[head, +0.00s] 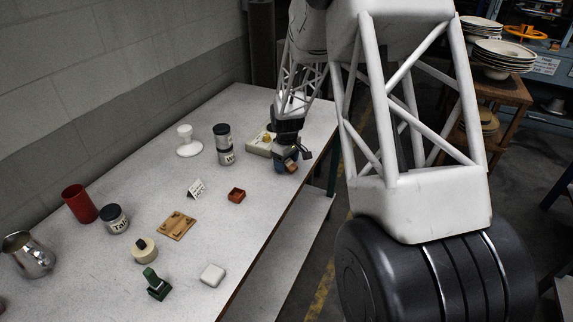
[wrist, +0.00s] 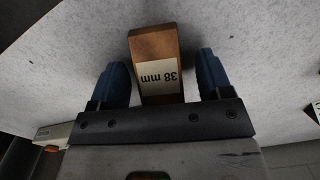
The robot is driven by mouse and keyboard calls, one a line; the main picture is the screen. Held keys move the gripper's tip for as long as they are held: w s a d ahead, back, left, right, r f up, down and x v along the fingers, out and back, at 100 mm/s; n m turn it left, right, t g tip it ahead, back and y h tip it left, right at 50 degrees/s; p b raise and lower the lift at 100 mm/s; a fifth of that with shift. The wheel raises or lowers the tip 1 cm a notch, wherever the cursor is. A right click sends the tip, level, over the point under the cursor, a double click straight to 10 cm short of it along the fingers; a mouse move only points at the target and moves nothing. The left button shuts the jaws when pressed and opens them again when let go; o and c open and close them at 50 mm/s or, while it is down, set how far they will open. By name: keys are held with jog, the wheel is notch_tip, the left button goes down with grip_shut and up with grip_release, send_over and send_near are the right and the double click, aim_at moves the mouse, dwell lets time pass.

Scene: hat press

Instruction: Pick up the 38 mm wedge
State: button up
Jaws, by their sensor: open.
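The 38 mm wedge (wrist: 157,60) is a brown wooden block with a pale label reading "38 mm", upside down in the wrist view. It lies on the white table (wrist: 60,60) between the two blue fingers of my gripper (wrist: 165,82). The fingers are open, one on each side, with a visible gap to the wedge. In the head view the wedge (head: 291,166) shows as a small brown patch under my gripper (head: 287,158), near the table's right edge. Most of it is hidden there by the gripper.
A red box (head: 236,195) and a folded card (head: 197,188) lie nearer. The table's right edge is close by.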

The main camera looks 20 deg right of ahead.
aim_at(287, 162)
jog(key=c, duration=1)
jog(key=shift+r, duration=0.15)
jog(key=shift+r, duration=1.5)
jog(key=shift+s+r, duration=0.2)
jog(key=shift+s, duration=0.1)
jog(key=s+a+r, duration=0.1)
jog(key=s+a, duration=0.1)
jog(key=s, duration=1.3)
jog(key=shift+s+a+r, duration=0.15)
jog(key=shift+a, duration=0.05)
